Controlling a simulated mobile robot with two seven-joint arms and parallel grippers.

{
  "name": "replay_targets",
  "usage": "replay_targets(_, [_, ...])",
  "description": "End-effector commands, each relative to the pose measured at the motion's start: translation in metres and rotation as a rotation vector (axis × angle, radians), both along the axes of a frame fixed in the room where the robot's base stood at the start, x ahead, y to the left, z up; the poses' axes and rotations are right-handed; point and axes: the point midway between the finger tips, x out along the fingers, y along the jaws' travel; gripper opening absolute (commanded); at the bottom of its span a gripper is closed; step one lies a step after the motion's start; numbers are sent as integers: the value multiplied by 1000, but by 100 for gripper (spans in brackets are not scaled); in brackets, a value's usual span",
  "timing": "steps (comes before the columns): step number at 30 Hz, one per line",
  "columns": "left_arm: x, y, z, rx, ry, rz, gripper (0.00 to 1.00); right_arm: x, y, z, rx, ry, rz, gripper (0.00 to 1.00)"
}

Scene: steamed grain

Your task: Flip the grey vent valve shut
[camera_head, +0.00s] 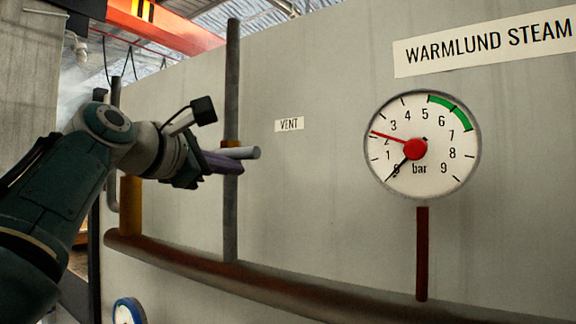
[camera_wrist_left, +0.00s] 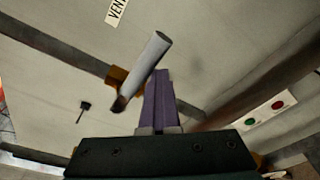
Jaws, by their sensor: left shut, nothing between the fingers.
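The vent valve has a grey round lever (camera_head: 250,153) that sticks out across the grey vertical vent pipe (camera_head: 232,80), beside a small VENT label (camera_head: 289,124). Its brass-coloured body (camera_head: 230,143) is partly hidden behind the lever and my gripper. My left gripper (camera_head: 238,166), with purple fingers, is shut and empty just under the lever in the head view. In the left wrist view the closed fingers (camera_wrist_left: 163,74) are right beside the lever (camera_wrist_left: 147,66); I cannot tell whether they touch it. My right gripper is not in view.
A thick brown pipe (camera_head: 300,290) runs along the wall below. A round pressure gauge (camera_head: 422,145) hangs at the right, its red needle near 2. The left wrist view shows a white panel with red and green buttons (camera_wrist_left: 265,113).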

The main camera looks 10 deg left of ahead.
Motion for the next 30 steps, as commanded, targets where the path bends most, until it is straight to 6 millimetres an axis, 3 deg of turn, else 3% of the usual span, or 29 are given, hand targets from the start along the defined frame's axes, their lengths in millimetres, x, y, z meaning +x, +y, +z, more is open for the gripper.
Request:
replay_targets(13, [0, -2, 5, -4, -19, -4, 0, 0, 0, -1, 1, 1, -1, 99])
replay_targets(17, [2, -4, -10, -5, -14, -2, 0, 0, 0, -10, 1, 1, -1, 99])
replay_targets(21, [7, -8, -44, -5, -3, -1, 0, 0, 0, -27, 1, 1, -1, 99])
replay_targets(30, [-43, 12, -37, 1, -7, 5, 0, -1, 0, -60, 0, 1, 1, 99])
